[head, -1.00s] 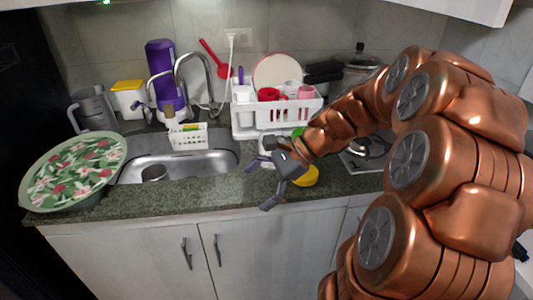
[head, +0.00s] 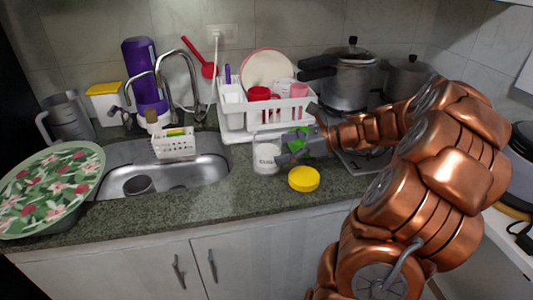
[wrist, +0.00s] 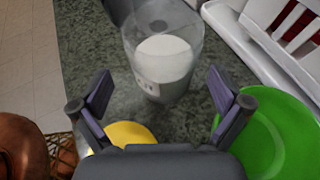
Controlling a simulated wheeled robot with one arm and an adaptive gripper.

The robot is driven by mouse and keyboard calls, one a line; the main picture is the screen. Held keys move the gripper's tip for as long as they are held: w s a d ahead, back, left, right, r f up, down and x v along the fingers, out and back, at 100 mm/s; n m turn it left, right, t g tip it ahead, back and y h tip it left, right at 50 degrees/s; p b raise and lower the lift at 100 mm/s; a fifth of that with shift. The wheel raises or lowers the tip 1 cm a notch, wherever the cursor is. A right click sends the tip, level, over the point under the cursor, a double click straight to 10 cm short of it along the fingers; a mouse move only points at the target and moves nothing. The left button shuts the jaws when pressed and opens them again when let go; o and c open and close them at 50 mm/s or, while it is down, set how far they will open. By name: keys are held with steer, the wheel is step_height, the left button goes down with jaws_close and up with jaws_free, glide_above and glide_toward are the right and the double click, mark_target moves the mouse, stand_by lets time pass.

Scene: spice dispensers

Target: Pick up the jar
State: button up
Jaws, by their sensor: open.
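The jar (head: 266,156) is clear, with white contents and a small label. It stands upright on the counter in front of the dish rack, and also shows in the wrist view (wrist: 165,65). My gripper (head: 284,158) is open and empty, just right of the jar in the head view. In the wrist view, the spread fingers (wrist: 160,92) point toward the jar, which stands ahead of and between them. I see no contact with it. A yellow round lid or container (head: 304,179) lies on the counter near the gripper, partly hidden by it in the wrist view.
A green round item (wrist: 268,135) is close to the right finger. The white dish rack (head: 240,118) stands behind the jar. The sink (head: 207,170) is to the left, the stove with pots (head: 345,85) to the right. The counter front (head: 235,195) is clear.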

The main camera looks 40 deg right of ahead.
mark_target(267, 153)
steer(key=x, duration=0.5)
steer(key=shift+d+f, duration=0.25)
steer(key=shift+f, duration=0.1)
steer(key=c, duration=1.7)
